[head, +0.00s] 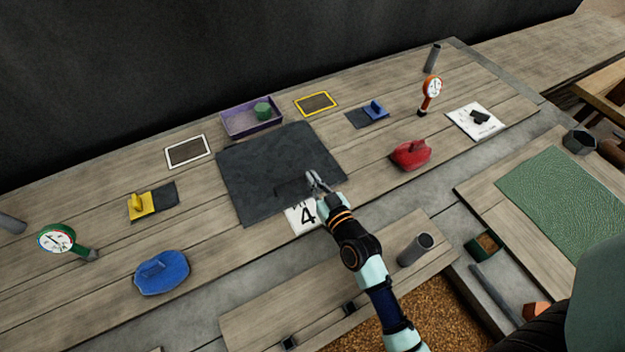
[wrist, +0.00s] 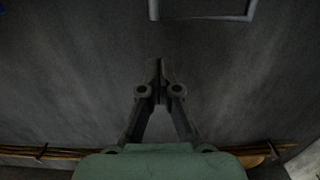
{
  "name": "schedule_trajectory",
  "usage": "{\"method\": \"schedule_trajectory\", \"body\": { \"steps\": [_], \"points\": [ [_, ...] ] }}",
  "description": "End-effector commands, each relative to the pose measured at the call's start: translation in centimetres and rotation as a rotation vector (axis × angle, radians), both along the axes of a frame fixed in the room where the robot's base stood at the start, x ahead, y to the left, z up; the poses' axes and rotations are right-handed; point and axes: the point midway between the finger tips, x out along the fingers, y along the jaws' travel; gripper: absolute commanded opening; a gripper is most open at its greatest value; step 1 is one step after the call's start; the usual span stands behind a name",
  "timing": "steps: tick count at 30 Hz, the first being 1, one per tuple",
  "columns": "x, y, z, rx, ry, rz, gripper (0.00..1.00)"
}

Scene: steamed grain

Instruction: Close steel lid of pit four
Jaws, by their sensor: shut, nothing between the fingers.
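A large dark grey lid (head: 250,165) lies across the middle of the plank deck in the head view, looking roughly flat. Whether its edges are fully seated I cannot tell. A white card with a 4 (head: 297,218) sits at its near edge, partly behind my arm. My gripper (head: 313,178) is over the lid's near right part, its fingers shut and empty. In the wrist view, the shut fingertips (wrist: 158,68) point across a dark grey surface. A grey handle-like bar (wrist: 205,17) lies ahead of them at the top edge, apart from them.
A purple tray (head: 238,124) holding a green piece stands behind the lid. A grey cylinder (head: 415,249) stands on the near plank, right of my arm.

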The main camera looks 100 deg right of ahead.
Motion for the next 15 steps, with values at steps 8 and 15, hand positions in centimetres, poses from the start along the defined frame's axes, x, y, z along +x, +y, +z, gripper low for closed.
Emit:
{"method": "schedule_trajectory", "body": {
  "steps": [8, 15],
  "points": [
    [0.0, 0.0, 0.0, 0.001, 0.0, 0.0, 0.0],
    [0.1, 0.0, 1.2, 0.0, 0.0, 0.002, 0.0]
  ]
}}
